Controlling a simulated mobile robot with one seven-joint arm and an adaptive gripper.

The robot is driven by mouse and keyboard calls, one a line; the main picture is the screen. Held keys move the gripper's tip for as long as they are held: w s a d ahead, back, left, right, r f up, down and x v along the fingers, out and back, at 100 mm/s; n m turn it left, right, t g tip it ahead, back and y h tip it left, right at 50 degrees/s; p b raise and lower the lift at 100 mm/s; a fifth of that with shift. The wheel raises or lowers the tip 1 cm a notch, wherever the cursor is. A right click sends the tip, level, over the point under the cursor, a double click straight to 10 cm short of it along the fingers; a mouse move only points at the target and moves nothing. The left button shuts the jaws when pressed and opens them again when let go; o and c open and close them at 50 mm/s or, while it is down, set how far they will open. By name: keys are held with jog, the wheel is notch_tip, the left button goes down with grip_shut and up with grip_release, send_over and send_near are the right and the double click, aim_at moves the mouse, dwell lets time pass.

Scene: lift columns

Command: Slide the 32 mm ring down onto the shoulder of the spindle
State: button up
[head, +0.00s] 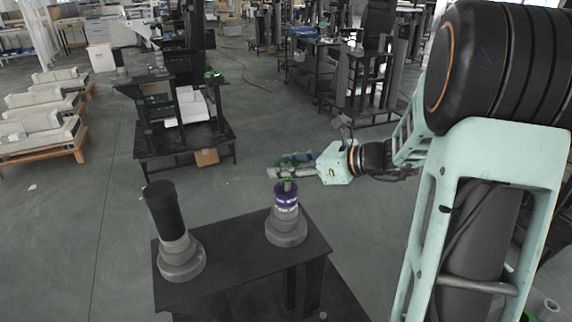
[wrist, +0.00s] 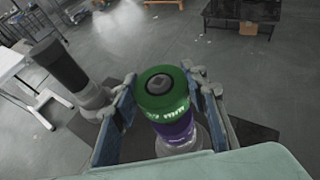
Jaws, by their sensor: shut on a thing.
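My gripper (wrist: 163,82) has one blue finger on each side of a green ring and is shut on it. The green ring (wrist: 165,101) bears white lettering ending in "mm"; its number is not clear. A grey spindle top (wrist: 158,84) shows within its hole. Below it, a purple ring (wrist: 177,128) with white lettering sits around the spindle, and it also shows in the head view (head: 286,197). The spindle's grey stepped base (head: 286,231) stands upright on the black table. In the head view my gripper (head: 284,166) is just above the spindle; how far the green ring encloses it is unclear.
A second post, with a black cylinder (head: 165,210) on a grey base (head: 181,260), stands at the left of the black table (head: 235,268). It also shows left of my gripper in the wrist view (wrist: 60,66). Open floor lies behind; a dark workbench (head: 184,140) stands farther back.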

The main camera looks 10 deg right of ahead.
jog(key=shift+f+b, duration=1.2)
jog(key=shift+f, duration=0.5)
jog(key=o, duration=1.4)
jog(key=v, duration=1.2)
